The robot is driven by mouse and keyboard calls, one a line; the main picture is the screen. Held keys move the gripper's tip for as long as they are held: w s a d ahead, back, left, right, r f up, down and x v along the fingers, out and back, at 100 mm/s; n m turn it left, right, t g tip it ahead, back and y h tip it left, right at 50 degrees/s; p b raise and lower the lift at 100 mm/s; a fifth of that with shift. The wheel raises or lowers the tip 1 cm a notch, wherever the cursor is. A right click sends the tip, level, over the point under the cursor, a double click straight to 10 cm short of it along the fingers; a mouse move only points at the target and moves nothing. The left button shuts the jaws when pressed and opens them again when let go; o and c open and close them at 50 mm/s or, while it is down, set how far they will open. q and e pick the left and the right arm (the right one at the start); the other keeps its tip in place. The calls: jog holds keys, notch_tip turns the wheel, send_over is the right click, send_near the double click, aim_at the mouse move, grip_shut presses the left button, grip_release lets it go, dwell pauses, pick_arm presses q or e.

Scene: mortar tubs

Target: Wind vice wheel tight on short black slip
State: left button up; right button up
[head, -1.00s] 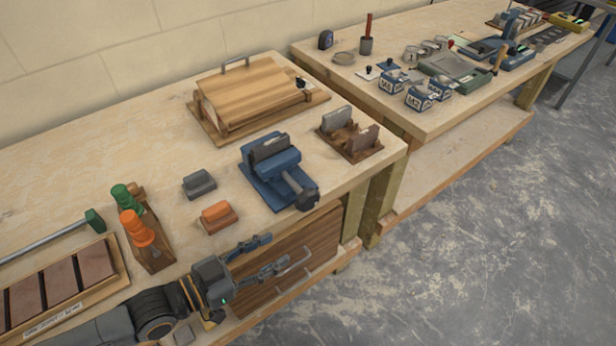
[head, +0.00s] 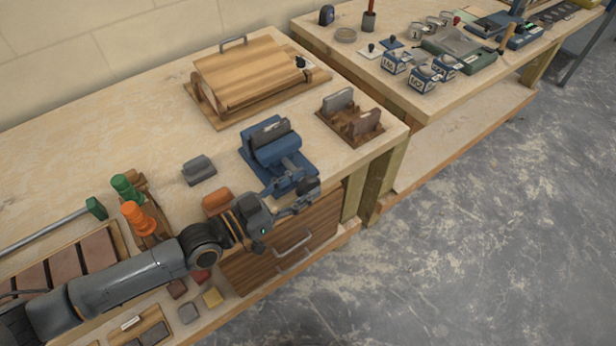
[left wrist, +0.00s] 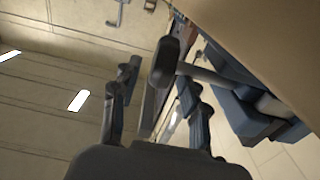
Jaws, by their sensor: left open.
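The blue vice (head: 275,155) sits on the bench near its front edge. A dark slip (head: 277,131) stands upright at its jaws; I cannot tell how tightly it is held. The dark vice wheel (head: 309,186) is on the vice's front end, out past the bench edge. It shows edge-on in the left wrist view (left wrist: 165,62), with its pale shaft running right. My left gripper (head: 294,195) is open at the wheel, its fingers (left wrist: 158,88) on either side of the wheel's line. Contact cannot be told. My right gripper is not in view.
A grey block (head: 199,169) and an orange block (head: 216,202) lie left of the vice. A wooden rack (head: 350,125) with two upright pieces stands to its right. A wooden box (head: 250,75) is behind. Drawers (head: 290,245) are below the gripper; floor to the right is clear.

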pick_arm(q)
jog(key=shift+x, duration=0.9)
jog(key=shift+d, duration=0.15)
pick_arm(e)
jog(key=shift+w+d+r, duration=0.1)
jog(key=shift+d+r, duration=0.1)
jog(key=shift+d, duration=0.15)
pick_arm(q)
grip_shut()
jog(key=shift+r+p, duration=0.15)
jog(key=shift+p, duration=0.6)
jog(key=g+y+p, duration=0.1)
jog(key=p, duration=0.3)
jog(key=g+y+p, duration=0.1)
jog(key=y+p, duration=0.1)
jog(key=p, duration=0.3)
jog(key=g+y+p, duration=0.1)
jog(key=p, duration=0.3)
jog(key=shift+w+d+y+p, duration=0.25)
jog(key=shift+w+y+p, duration=0.05)
jog(key=shift+y+p, duration=0.1)
jog(key=shift+f+g+y+p, duration=0.3)
jog(key=shift+g+y+p, duration=0.25)
jog(key=shift+p, duration=0.3)
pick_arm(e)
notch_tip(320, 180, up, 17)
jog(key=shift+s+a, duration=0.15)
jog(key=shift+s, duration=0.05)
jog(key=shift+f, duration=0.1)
